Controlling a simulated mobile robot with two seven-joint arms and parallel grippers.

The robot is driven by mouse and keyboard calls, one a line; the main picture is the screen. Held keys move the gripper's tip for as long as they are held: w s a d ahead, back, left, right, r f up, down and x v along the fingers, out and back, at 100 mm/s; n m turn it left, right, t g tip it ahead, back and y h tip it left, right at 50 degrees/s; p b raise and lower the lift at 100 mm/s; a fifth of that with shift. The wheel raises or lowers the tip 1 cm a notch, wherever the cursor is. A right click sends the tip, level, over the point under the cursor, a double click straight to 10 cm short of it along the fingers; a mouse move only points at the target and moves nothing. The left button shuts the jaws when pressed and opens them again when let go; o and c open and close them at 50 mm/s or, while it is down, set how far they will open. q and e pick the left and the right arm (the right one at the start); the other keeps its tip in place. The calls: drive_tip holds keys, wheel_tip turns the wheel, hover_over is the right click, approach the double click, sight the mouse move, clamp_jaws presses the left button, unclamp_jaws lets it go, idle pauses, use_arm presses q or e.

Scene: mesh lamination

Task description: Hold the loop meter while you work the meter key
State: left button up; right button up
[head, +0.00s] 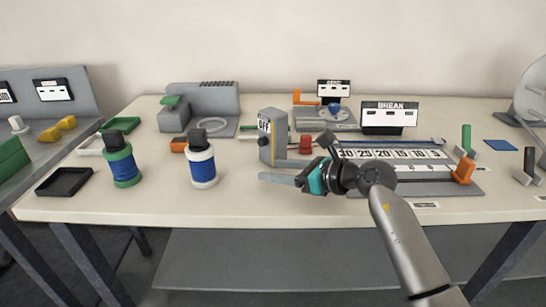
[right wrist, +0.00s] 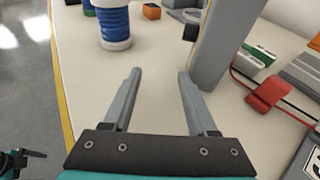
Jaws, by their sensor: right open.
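The loop meter appears to be the upright grey box (head: 273,135) with a small display reading OFF, near the middle of the table. Its side rises at the top of the right wrist view (right wrist: 220,45). A small dark knob (head: 262,141) on its face may be the meter key; a dark round part also shows in the right wrist view (right wrist: 190,32). My right gripper (head: 264,177) is open and empty, in front of the meter and apart from it. Its fingers (right wrist: 159,75) point over bare table. What appears to be my left gripper (right wrist: 35,153) shows at the wrist view's lower left, its jaws unclear.
A blue-and-white spool (head: 202,165) and a green spool (head: 123,165) stand to the left, near a black tray (head: 64,182). A red block (head: 305,144) sits right of the meter. A numbered scale fixture (head: 400,155) lies behind my right wrist. The front table strip is mostly clear.

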clamp_jaws()
idle(0.8)
drive_tip(key=o, duration=0.7)
unclamp_jaws()
